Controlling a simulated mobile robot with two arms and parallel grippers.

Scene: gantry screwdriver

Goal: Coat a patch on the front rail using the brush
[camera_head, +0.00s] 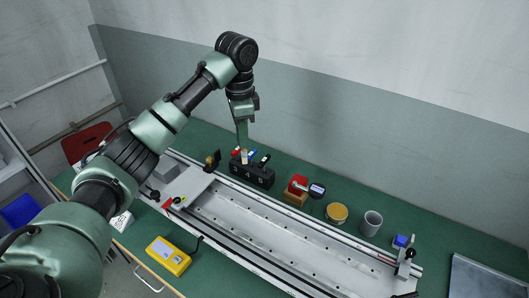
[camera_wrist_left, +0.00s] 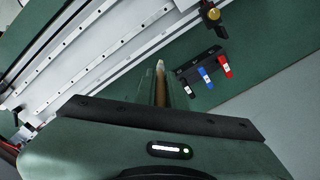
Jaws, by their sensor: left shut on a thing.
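My left gripper (camera_head: 242,143) is shut on the brush and points down at the black holder at the back of the bench. The brush (camera_wrist_left: 160,72) shows in the left wrist view as a tan, pale-tipped stick between the fingers; the fingers hide part of it. The black holder (camera_head: 252,176) stands just below, with red, blue and dark-capped items in it; it also shows in the left wrist view (camera_wrist_left: 187,74). I cannot tell whether the brush is clear of the holder. The front rail (camera_head: 232,246) runs along the near side of the grey gantry. My right gripper is out of view.
A tin with yellow content (camera_head: 336,213), a grey cup (camera_head: 371,223) and a red tool with a dark round gauge (camera_head: 299,187) stand behind the gantry. A yellow meter (camera_head: 168,255) lies in front. A wall rises behind the bench.

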